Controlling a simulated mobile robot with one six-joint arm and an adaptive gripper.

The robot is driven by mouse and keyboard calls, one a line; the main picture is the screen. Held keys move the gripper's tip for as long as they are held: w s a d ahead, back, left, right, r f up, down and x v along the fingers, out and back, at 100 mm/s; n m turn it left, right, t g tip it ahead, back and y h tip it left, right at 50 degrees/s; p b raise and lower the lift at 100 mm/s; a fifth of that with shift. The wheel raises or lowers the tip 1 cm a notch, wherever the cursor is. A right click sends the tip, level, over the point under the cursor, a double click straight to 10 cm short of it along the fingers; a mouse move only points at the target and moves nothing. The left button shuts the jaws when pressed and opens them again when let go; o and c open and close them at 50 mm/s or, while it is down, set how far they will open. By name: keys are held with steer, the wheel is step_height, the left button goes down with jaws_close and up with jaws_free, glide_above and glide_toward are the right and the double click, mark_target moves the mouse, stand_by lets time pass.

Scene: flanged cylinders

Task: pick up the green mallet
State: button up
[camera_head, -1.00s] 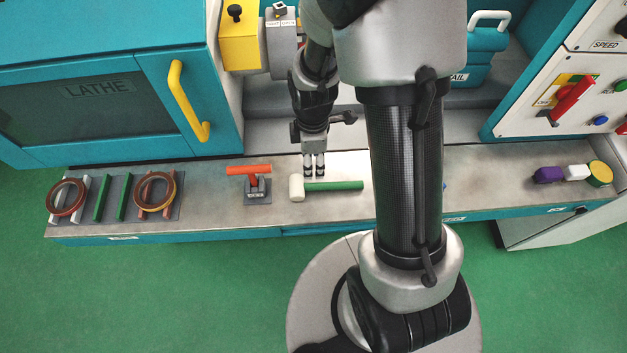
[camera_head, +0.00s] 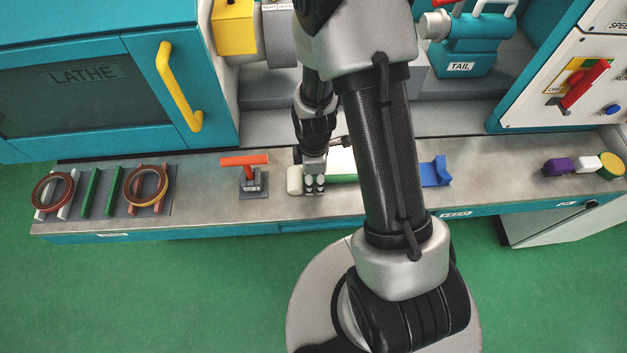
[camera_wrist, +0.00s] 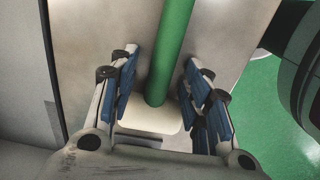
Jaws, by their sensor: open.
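The green mallet lies on the grey bench ledge, with its white head (camera_head: 294,180) at the left and its green handle (camera_head: 343,178) running right, partly hidden behind my arm. My gripper (camera_head: 314,189) is down over the mallet near the head end. In the wrist view my open gripper (camera_wrist: 160,105) has its blue-padded fingers on either side of the green handle (camera_wrist: 173,50), apart from it. The white head (camera_wrist: 150,118) shows between the fingers, at the handle's near end.
A red-handled tool (camera_head: 245,162) on a dark block stands left of the mallet. A rack (camera_head: 121,205) with rings and green bars lies farther left. A blue block (camera_head: 435,172) sits right of my arm. Purple, white and yellow pieces (camera_head: 585,166) stand at the far right.

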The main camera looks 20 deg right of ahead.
steer(key=shift+r, duration=0.1)
jaws_close()
stand_by(0.4)
